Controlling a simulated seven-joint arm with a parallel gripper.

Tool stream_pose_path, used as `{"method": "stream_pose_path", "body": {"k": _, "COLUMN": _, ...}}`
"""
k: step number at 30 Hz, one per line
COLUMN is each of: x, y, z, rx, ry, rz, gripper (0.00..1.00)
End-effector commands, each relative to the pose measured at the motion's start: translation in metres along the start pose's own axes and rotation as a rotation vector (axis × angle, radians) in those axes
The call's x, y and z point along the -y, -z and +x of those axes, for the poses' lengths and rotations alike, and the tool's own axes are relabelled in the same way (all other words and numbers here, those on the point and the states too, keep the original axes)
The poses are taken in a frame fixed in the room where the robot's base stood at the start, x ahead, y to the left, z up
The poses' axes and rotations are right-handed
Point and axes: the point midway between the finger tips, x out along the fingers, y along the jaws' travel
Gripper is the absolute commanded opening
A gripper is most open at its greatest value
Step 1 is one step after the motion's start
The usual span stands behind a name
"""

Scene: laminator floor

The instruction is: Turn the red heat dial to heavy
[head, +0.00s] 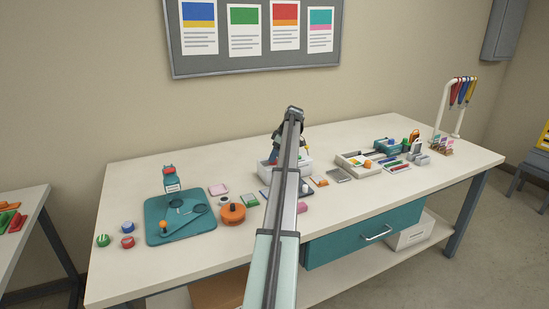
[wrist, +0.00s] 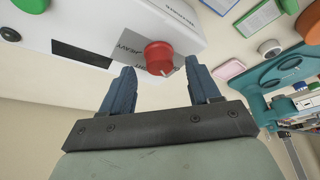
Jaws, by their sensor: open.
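The red heat dial (wrist: 159,56) sticks out from the white laminator (wrist: 120,20) in the wrist view. A grey label beside the dial reads "HEAVY", and lower lettering is partly cut off. A small pale mark shows at the dial's lower edge; I cannot tell clearly which setting it points at. My gripper (wrist: 160,70) is open, with its two blue fingers apart. The dial appears between and just beyond the fingertips, with no visible contact. In the head view the white laminator (head: 297,164) is partly hidden behind my arm, and the dial is hidden.
A teal tray (head: 200,236) with a bottle and an orange container (head: 232,214) stand to the left. A pale sorting tray (head: 350,170) and small supplies lie to the right. The front left of the white table (head: 125,285) is clear.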

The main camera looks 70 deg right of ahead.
Motion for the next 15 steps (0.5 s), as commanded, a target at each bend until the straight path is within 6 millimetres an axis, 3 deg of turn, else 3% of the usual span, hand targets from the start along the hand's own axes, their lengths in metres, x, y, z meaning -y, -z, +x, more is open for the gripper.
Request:
{"method": "stream_pose_path", "body": {"k": 6, "x": 0.000, "y": 0.000, "z": 0.015, "rx": 0.000, "ry": -0.001, "rz": 0.000, "gripper": 0.61}}
{"method": "stream_pose_path", "body": {"k": 15, "x": 0.000, "y": 0.000, "z": 0.017, "rx": 0.000, "ry": -0.001, "rz": 0.000, "gripper": 0.61}}
